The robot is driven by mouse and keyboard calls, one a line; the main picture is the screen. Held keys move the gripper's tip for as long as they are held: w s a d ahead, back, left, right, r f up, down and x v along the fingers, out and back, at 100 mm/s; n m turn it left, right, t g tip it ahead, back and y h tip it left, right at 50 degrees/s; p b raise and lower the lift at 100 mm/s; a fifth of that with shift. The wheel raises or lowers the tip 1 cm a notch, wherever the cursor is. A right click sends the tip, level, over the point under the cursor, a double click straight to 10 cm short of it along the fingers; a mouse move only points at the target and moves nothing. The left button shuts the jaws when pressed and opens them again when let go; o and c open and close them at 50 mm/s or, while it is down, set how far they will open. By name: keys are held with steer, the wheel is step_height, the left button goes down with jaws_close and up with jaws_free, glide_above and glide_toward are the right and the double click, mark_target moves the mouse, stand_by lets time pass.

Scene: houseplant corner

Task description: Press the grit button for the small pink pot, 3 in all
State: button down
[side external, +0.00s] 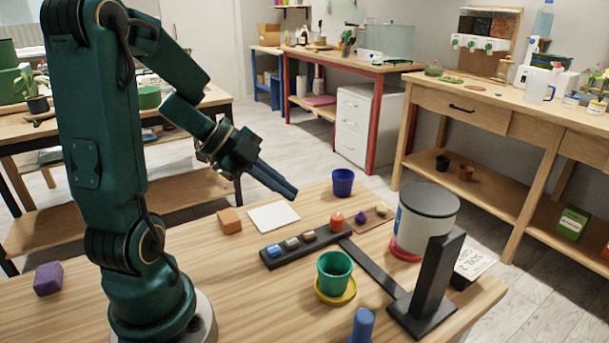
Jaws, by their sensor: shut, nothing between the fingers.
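My gripper (284,188) is shut and empty, pointing down to the right above the table, behind the dark strip. The dark strip (268,260) lies on the table and carries small blue, grey and brown pieces that look like buttons; I cannot tell which is for grit. A red-orange piece (337,222) stands at its right end. My gripper is apart from all of them. A green pot (334,272) stands upright on a yellow saucer (349,294) in front of the strip. A blue-purple pot (343,183) stands at the back. I make out no pink pot.
A white canister (424,226) with a dark lid stands right, behind a black post (438,275). A printed card (476,262) lies beside it. A white sheet (273,217), an orange block (229,220), a purple block (48,278) and a blue object (362,325) are around.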

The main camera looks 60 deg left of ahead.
mark_target(285, 239)
steer(key=shift+f, duration=3.95)
steer(key=shift+f, duration=0.1)
steer(key=shift+f, duration=0.3)
steer(key=shift+f, duration=0.5)
steer(key=shift+r, duration=0.95)
steer(key=shift+r, duration=2.5)
